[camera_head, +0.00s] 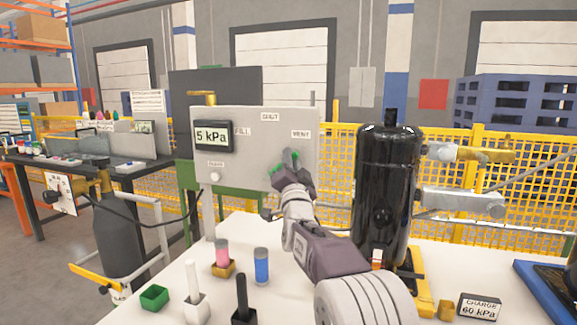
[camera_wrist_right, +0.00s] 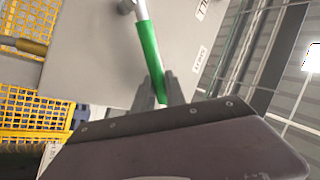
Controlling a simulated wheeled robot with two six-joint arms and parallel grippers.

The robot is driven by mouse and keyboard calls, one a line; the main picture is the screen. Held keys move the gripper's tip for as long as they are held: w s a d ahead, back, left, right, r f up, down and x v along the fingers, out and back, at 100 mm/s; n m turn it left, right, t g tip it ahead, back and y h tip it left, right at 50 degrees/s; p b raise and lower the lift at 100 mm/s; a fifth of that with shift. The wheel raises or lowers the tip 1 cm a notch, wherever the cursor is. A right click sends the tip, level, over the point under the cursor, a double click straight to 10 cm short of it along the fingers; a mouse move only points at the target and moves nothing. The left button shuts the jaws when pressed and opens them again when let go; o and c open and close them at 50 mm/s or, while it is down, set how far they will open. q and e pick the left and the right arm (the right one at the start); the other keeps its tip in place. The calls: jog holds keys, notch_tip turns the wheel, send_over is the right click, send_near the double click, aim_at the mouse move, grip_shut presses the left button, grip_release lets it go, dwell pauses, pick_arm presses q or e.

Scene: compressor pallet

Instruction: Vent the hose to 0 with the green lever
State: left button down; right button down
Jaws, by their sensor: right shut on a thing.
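The green lever (camera_wrist_right: 149,45) is on the grey panel (camera_head: 230,165), under the VENT label (camera_head: 301,134). In the head view it is mostly covered by my right gripper (camera_head: 291,160). In the wrist view the right gripper's fingers (camera_wrist_right: 159,90) are closed around the lever's lower end. The display (camera_head: 211,136) on the panel reads 5 kPa. FILL and SHUT labels also show on the panel. The hose is hard to make out; a dark line (camera_head: 165,222) runs left of the panel. My left gripper is not in view.
A black tank (camera_head: 387,190) stands right of my right arm. A CHARGE 60 kPa sign (camera_head: 479,306) is at the table's front right. A pink cylinder (camera_head: 222,252), a blue cylinder (camera_head: 261,266) and a green tray (camera_head: 154,297) stand on the white table.

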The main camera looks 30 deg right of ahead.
dwell(0.4)
jog(key=c, duration=1.6)
grip_release()
jog(key=shift+c, duration=0.2)
jog(key=shift+f, duration=0.1)
jog(key=b+v, duration=0.1)
jog(key=v, duration=0.8)
jog(key=shift+f, duration=0.15)
